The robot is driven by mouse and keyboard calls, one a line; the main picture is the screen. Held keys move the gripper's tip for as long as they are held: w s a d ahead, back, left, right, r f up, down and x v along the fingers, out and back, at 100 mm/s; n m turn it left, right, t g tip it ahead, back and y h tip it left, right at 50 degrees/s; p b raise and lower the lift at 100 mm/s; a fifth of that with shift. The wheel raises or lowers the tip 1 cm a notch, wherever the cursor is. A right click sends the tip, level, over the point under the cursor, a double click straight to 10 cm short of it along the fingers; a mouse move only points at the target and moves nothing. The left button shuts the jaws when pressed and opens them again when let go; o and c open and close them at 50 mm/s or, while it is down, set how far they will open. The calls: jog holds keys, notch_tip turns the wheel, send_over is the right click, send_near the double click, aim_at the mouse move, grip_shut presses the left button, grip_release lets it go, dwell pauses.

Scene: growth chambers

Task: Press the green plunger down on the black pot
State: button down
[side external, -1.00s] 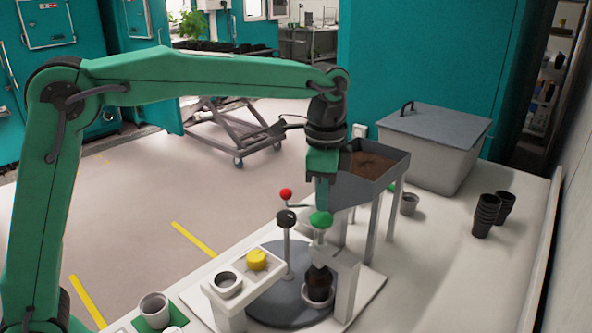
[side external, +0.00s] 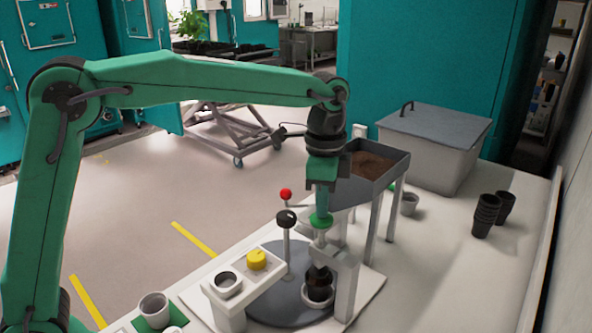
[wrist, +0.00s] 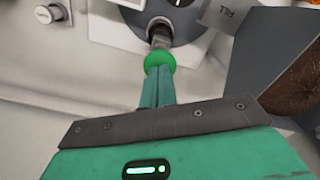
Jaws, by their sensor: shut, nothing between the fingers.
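The green plunger knob (side external: 321,222) tops a short grey shaft on a bracket above the black pot (side external: 318,282). The black pot sits in a light ring on the grey round plate (side external: 290,299). My gripper (side external: 322,211) points down with its fingers shut and empty, its tips right at the top of the knob. In the wrist view the shut fingertips (wrist: 158,72) meet the green knob (wrist: 159,61), and the shaft shows beyond it. They look to be touching.
A black-knobbed lever (side external: 286,218) and a red-knobbed lever (side external: 286,194) stand just left of the plunger. A yellow knob (side external: 256,259) is on the white console. A soil hopper (side external: 378,164) stands close on the right. Stacked black pots (side external: 487,212) are farther right.

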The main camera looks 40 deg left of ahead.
jog(key=shift+f, duration=1.55)
dwell(0.8)
notch_tip(320, 180, up, 10)
jog(key=shift+r, duration=0.15)
dwell(1.1)
jog(key=s+a+n+t, duration=0.3)
jog(key=s+a+n, duration=0.3)
jog(key=s+a, duration=0.5)
jog(key=s+a+f+n+t, duration=0.1)
jog(key=s+a+f+n, duration=0.2)
jog(key=s, duration=0.2)
jog(key=s+a+f+n+t, duration=0.1)
jog(key=s+a+f+n, duration=0.2)
jog(key=s, duration=0.3)
jog(key=shift+s+a+f+t, duration=0.25)
jog(key=shift+s+f+t, duration=0.05)
jog(key=shift+f, duration=0.45)
